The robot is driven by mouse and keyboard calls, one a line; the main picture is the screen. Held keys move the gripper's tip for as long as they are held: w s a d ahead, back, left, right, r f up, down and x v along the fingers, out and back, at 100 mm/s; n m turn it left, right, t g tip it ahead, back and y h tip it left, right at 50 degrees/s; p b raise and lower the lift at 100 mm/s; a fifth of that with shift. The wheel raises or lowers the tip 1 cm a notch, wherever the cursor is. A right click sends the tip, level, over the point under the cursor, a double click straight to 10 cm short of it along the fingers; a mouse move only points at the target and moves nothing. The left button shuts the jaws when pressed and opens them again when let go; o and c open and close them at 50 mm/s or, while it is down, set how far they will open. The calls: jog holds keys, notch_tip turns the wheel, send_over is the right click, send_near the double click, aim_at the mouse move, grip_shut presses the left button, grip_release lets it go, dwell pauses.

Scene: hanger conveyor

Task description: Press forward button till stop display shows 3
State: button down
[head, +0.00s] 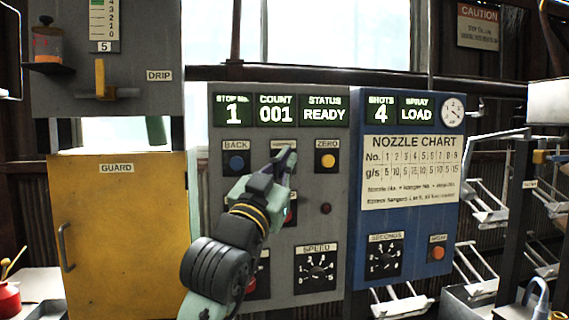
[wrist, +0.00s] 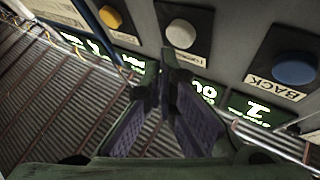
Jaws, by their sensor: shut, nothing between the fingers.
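The stop display (head: 233,110) reads 1 on the grey panel (head: 335,230). Next to it, the count display reads 001 and the status display reads READY. In the head view my gripper (head: 288,155) is in front of the middle button position, between the blue BACK button (head: 236,162) and the yellow ZERO button (head: 328,161), and hides that button. In the wrist view the white middle button (wrist: 183,34) shows just beyond the shut, empty fingertips (wrist: 174,62). Its label is partly readable. I cannot tell whether the fingertips touch the button.
A blue panel (head: 440,235) with a nozzle chart (head: 410,165) stands to the right. The SPEED dial (head: 318,268) is lower on the grey panel, and my arm partly covers red buttons there. A yellow guard door (head: 120,240) is at left. White hanger racks (head: 485,205) are at right.

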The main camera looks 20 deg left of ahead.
dwell(0.6)
jog(key=shift+w+a, duration=0.25)
jog(key=shift+w, duration=0.1)
